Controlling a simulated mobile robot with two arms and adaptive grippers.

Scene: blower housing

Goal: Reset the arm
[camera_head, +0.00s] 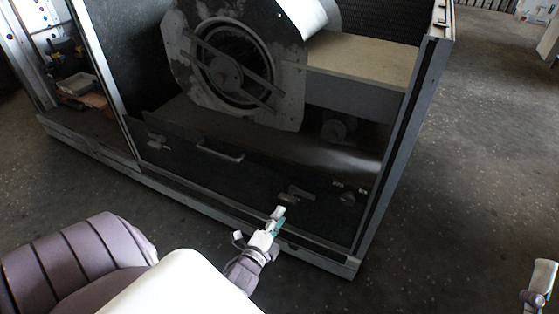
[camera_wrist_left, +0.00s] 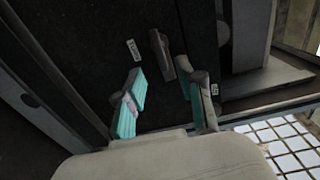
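My left gripper (camera_head: 277,218) is in front of the lower panel of the blower housing (camera_head: 230,190), close to a small dark latch (camera_head: 295,193).
The housing's metal frame (camera_head: 408,130) stands close ahead, with a round blower (camera_head: 228,72) inside. A bar handle (camera_head: 220,153) and a knob (camera_head: 348,198) sit on the lower panel. The dark floor (camera_head: 460,180) to the right is clear.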

